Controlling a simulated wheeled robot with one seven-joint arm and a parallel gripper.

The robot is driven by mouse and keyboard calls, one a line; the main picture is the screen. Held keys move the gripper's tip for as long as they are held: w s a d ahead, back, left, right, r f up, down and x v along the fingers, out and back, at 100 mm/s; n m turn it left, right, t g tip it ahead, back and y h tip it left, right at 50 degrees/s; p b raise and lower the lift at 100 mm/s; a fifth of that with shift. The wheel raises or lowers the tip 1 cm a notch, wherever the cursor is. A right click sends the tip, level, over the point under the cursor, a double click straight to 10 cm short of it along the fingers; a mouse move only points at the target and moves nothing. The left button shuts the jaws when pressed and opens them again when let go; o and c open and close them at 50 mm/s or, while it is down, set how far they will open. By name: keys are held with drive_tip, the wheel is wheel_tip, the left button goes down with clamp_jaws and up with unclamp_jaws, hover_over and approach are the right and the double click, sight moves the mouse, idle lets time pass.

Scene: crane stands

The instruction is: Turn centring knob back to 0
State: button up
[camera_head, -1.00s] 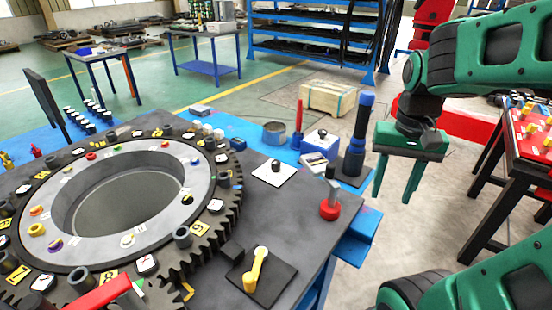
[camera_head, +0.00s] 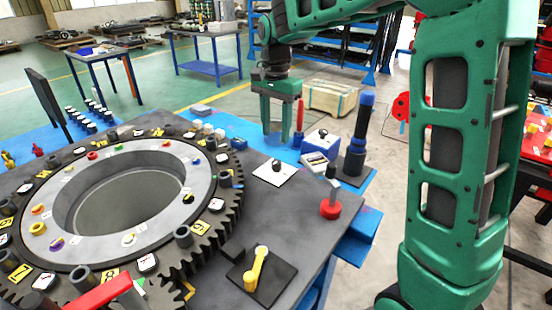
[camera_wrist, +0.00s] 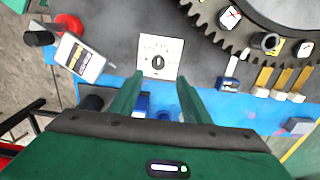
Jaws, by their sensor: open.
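A small dark knob (camera_head: 277,166) sits on a white square plate (camera_head: 266,173) on the grey table top, right of the big toothed ring. I take it to be the centring knob; no label is readable. In the wrist view the knob (camera_wrist: 158,63) is round with a lighter centre, on its white plate (camera_wrist: 161,46) with faint marks; its setting cannot be read. My gripper (camera_head: 276,128) is open and empty, pointing down, above and behind the plate in the head view. In the wrist view the plate lies just beyond the fingertips (camera_wrist: 159,84), with nothing between them touching it.
The toothed ring (camera_head: 225,213) fills the table's left. A yellow lever (camera_head: 257,268) on a black plate and a red-based post (camera_head: 331,207) stand nearer. A tall dark-blue cylinder (camera_head: 358,140), a white-and-blue box (camera_head: 320,143) and a red upright tool (camera_head: 299,118) stand near the gripper.

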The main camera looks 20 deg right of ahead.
sight(276, 161)
wheel_tip(276, 161, down, 10)
drive_tip(key=shift+d+r, duration=0.1)
idle(0.4)
drive_tip(key=c, duration=1)
